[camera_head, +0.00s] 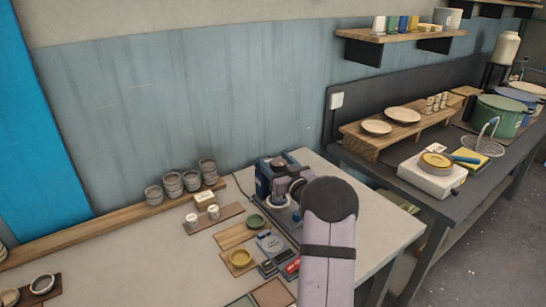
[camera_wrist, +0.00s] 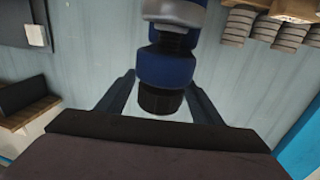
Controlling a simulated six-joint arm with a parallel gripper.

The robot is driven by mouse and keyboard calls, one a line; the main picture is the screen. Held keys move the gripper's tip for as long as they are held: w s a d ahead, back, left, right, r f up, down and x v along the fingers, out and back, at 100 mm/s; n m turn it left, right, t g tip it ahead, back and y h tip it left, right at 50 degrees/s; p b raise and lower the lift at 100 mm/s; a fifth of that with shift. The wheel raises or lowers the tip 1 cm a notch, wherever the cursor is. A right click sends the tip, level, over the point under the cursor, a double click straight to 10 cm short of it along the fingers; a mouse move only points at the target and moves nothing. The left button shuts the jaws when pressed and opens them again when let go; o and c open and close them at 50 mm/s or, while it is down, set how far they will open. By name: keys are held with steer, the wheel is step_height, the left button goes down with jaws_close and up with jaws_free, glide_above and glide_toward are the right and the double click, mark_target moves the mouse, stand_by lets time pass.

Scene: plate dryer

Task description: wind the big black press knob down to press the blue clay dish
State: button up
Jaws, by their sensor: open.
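The press (camera_head: 264,178) is a blue machine at the back of the pale table in the head view, partly hidden by my arm. In the wrist view, its blue body (camera_wrist: 165,66) hangs in the middle of the picture, which looks upside down. The black press knob (camera_wrist: 160,101) is at its end. My gripper (camera_wrist: 160,83) is open, with one dark finger on each side of the knob. Gaps show between the fingers and the knob. I cannot clearly make out the blue clay dish; a pale round part (camera_wrist: 175,10) shows at the wrist view's top edge.
Stacked grey cups (camera_head: 173,185) stand along the wall. A dark bench (camera_head: 400,190) with a white scale-like box (camera_head: 431,176) and pots is on the right. The table's front left is mostly clear.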

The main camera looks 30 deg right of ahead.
steer(key=shift+w+d, duration=0.1)
steer(key=shift+w, duration=0.65)
steer(key=c, duration=1.1)
steer(key=shift+o, duration=0.2)
